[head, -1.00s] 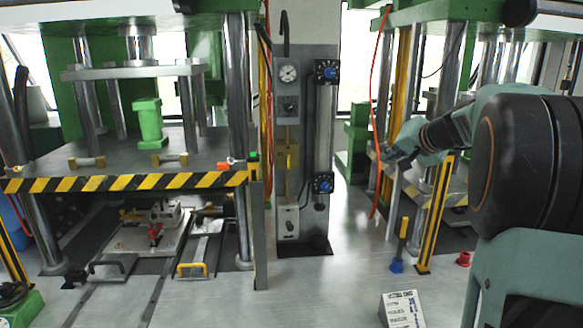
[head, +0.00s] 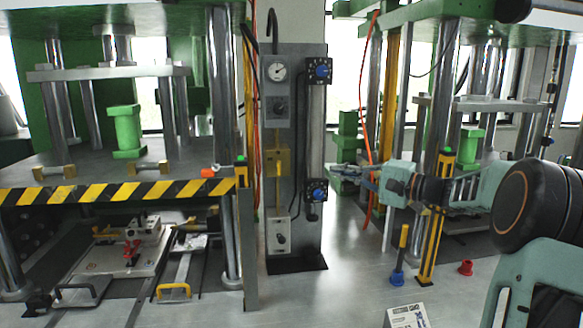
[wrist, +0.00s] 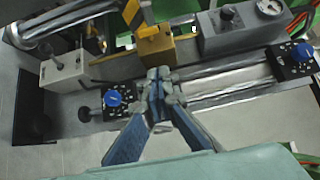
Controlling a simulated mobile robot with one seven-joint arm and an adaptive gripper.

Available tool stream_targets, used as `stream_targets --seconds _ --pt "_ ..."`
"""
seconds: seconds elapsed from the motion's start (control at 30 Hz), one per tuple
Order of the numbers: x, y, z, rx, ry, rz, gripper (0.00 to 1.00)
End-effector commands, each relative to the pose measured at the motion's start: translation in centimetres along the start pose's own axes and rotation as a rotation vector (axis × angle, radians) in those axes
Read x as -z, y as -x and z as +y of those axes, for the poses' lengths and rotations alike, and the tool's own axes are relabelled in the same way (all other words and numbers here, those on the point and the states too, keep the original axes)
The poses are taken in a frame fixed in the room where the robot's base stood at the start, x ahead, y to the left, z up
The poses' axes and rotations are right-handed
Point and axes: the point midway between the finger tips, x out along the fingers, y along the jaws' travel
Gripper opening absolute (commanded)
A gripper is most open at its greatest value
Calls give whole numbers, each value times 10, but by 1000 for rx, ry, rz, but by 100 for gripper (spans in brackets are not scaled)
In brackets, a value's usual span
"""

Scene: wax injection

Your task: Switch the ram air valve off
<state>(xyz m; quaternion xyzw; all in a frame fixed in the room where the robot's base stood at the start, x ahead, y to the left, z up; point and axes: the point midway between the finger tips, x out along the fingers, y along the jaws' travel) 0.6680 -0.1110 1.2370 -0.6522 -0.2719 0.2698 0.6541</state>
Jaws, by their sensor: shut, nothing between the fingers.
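The grey control panel (head: 296,130) stands upright in the middle of the head view. It carries a gauge (head: 277,71), a dark knob (head: 280,107), a yellow block (head: 277,163) and a pale box (head: 278,235) with a small knob. Beside them are an upper blue knob (head: 322,71) and a lower blue knob (head: 318,193) on black plates. I cannot tell which part is the ram air valve. My gripper (head: 335,178) is right of the panel, apart from it. In the wrist view, my shut, empty gripper (wrist: 158,82) overlaps the metal tube between the blue knobs (wrist: 113,98).
A press with a striped edge (head: 110,192) stands left of the panel. Another press (head: 470,105) stands at right, behind my arm. An orange hose (head: 364,110) hangs near my gripper. A yellow post (head: 433,245) and a blue-based stand (head: 398,276) rise below it. Floor before the panel is clear.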

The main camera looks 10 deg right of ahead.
Motion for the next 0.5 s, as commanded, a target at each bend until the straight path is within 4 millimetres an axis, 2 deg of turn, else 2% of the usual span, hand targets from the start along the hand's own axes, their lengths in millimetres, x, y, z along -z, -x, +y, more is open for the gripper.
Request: stream_targets --seconds 0.27,0.37,0.5 --pt "0 -9 0 -2 1 -2 0" --pt "-1 -24 0 -2 1 -3 0" --pt "-1 -53 0 -3 1 -4 0"
